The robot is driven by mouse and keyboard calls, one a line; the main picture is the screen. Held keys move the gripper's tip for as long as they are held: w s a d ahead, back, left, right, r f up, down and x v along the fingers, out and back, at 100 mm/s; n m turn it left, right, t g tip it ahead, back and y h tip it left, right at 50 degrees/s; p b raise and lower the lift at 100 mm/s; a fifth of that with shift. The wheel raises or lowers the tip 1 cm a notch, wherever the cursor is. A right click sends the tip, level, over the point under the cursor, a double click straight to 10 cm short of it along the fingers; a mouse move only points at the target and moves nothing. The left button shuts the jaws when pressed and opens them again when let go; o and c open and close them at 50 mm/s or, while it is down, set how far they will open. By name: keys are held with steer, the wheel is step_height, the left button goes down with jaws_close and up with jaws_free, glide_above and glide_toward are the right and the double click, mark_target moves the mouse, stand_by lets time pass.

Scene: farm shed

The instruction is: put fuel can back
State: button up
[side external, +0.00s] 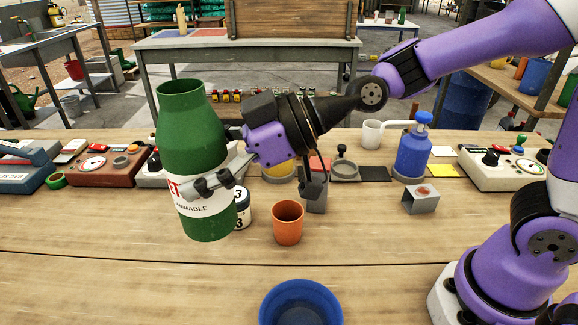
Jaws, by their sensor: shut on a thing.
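The fuel can (193,130) is a green bottle-shaped can with a white label reading "AMMABLE" in part. It stands out at the left of the side external view, close to upright with a slight tilt. My gripper (213,183) reaches it from the right and is shut on it around the label. The can seems to be held above the wooden table (120,285), but I cannot tell the gap under it. Part of the label is hidden by the fingers.
Close right of the can are a white numbered tin (242,207) and an orange cup (288,222). A blue bowl (301,305) sits at the front. A blue bottle (413,152), grey bracket (420,200) and control boxes (108,165) line the back. The front left table is clear.

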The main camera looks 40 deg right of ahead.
steer(key=s+a+f+n+g+y, duration=0.2)
steer(key=s+a+f+n+g, duration=0.1)
steer(key=s+a, duration=0.65)
steer(key=shift+w+d+f, duration=0.45)
steer(key=shift+w+f, duration=1.4)
steer(key=shift+f, duration=0.05)
steer(key=shift+w+d+f, duration=0.4)
steer(key=shift+w+f, duration=1.5)
steer(key=shift+w+d+f, duration=0.45)
steer(key=shift+w+f, duration=1.4)
steer(key=shift+f, duration=0.05)
steer(key=shift+g, duration=0.3)
steer(key=o, duration=1.2)
steer(key=shift+f, duration=0.15)
